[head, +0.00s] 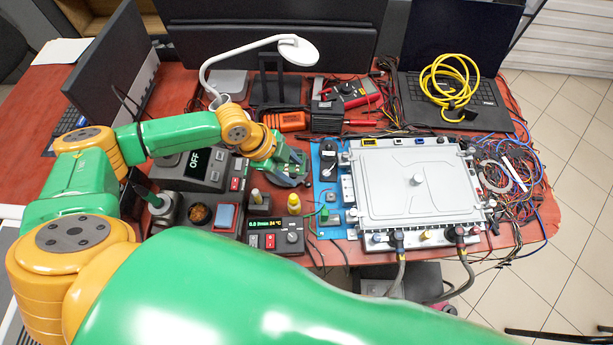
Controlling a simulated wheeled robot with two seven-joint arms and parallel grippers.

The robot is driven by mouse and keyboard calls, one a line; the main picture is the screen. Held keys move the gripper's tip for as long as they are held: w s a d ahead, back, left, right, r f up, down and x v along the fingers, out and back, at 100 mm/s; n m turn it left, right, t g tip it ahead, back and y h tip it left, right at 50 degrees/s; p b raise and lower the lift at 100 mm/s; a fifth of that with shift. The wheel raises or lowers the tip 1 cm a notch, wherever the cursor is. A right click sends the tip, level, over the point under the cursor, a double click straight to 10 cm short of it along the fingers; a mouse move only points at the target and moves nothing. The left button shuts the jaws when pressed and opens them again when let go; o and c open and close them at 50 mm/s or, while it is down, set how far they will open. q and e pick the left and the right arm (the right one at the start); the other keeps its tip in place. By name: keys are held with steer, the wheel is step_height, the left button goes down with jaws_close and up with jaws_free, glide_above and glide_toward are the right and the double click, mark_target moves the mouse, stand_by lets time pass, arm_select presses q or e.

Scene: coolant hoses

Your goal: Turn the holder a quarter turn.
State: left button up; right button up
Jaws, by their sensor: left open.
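A small grey holder (163,213) with a dark green-handled tool standing in it is at the left front of the bench; it looks most like the task's holder, but I cannot be sure. My left gripper (296,174) is open, over the bench between the control boxes and the grey-lidded unit, well to the right of this holder. Nothing shows between its fingers, though their tips are small and partly hidden. My right gripper is out of view.
A box reading OFF (195,163) stands beside the holder; a flow-display box (277,238) is in front. The large grey-lidded unit (385,195) with hoses fills the right middle. Loose wires (512,180), a laptop with yellow cable (448,84) and a lamp (297,50) crowd the bench.

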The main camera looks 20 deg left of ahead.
mark_target(306, 183)
arm_select(q)
steer(key=b+x, duration=0.1)
steer(key=x, duration=0.7)
steer(key=shift+s+a+f, duration=0.1)
steer(key=shift+a+f, duration=0.05)
steer(key=shift+f, duration=0.15)
jaws_close()
stand_by(1.0)
